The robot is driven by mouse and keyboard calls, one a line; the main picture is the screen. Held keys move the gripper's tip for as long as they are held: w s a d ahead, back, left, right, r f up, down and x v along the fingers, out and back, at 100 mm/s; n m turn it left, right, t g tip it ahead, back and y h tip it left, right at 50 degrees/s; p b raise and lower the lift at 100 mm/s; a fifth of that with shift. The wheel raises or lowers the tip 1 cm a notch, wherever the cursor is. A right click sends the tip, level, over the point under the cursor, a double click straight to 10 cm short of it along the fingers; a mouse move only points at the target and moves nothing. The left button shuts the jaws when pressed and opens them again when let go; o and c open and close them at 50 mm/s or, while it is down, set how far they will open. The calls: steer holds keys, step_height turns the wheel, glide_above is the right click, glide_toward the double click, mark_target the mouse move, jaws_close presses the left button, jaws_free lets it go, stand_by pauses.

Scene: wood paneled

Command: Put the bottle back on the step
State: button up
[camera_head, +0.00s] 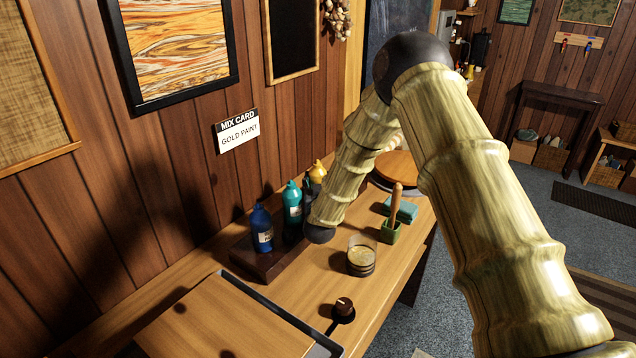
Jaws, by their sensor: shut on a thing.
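A dark wooden step (262,266) stands against the wall on the workbench. A blue bottle (262,232) with a white label is upright at its near end. A teal bottle (292,204) stands just beyond it, and a yellow-topped bottle (317,172) shows farther back, partly hidden. My arm comes in from the right, bends at a dark elbow and reaches down beside the bottles, ending in a dark rounded joint. My gripper's fingers are hidden behind this arm, so I cannot see what they hold. Dark shapes between the teal bottle and my arm are unclear.
A glass (361,258) with golden contents stands right of the step. Behind it are a green holder (390,232) with a wooden handle and a folded teal cloth (403,210). A brown knob (343,307) is near the front. A mix card (238,131) reads "GOLD PAINT".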

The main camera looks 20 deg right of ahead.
mark_target(319, 164)
steer(key=shift+s+f+b, duration=0.2)
steer(key=shift+f+b, duration=0.1)
steer(key=o, duration=1.3)
steer(key=shift+w+f, duration=0.1)
steer(key=shift+w, duration=0.05)
step_height(319, 164, up, 10)
steer(key=shift+d, duration=0.1)
